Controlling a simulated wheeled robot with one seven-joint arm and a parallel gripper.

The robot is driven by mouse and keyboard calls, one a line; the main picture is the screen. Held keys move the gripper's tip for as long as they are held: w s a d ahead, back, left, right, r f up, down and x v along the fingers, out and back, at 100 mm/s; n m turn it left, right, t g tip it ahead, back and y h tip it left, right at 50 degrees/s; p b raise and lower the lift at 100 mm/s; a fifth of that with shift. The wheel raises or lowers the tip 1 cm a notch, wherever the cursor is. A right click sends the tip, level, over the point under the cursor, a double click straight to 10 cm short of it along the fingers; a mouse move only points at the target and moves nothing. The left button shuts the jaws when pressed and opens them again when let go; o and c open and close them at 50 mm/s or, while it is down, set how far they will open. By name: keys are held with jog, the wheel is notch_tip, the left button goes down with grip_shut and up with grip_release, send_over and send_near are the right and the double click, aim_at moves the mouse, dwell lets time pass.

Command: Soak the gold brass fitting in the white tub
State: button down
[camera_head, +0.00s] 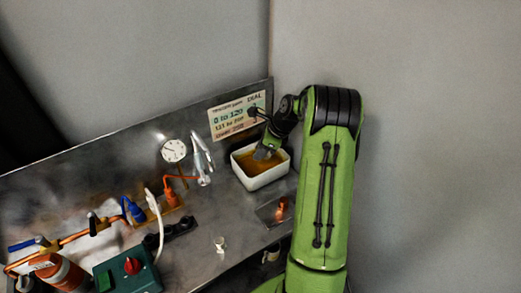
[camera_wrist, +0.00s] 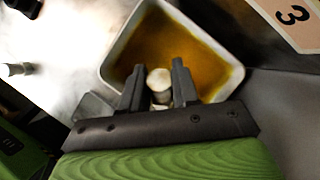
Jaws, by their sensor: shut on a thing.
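The white tub (camera_head: 266,181) stands at the right end of the metal bench and holds amber-brown liquid. It also shows in the wrist view (camera_wrist: 119,48), below my fingers. My gripper (camera_head: 264,152) points down into the tub's opening. In the wrist view my gripper (camera_wrist: 158,68) is shut on a small round-topped fitting (camera_wrist: 160,82). The fitting looks pale cream here, so its gold colour is not clear. The fingers hide its sides, and I cannot tell how deep it sits in the liquid. In the head view the fitting is hidden.
A sign (camera_head: 237,116) stands behind the tub. A copper-coloured piece (camera_head: 281,209) is in front of the tub, and a small pale fitting (camera_head: 220,244) lies farther left. A tap (camera_head: 203,160), gauge (camera_head: 174,150), copper pipework (camera_head: 75,237) and green box (camera_head: 126,272) occupy the left.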

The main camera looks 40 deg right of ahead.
jog(key=shift+f+b, duration=3.05)
jog(key=shift+f, duration=0.1)
jog(key=shift+r, duration=0.1)
dwell(1.1)
notch_tip(320, 180, up, 10)
jog(key=p, duration=1.1)
dwell(1.8)
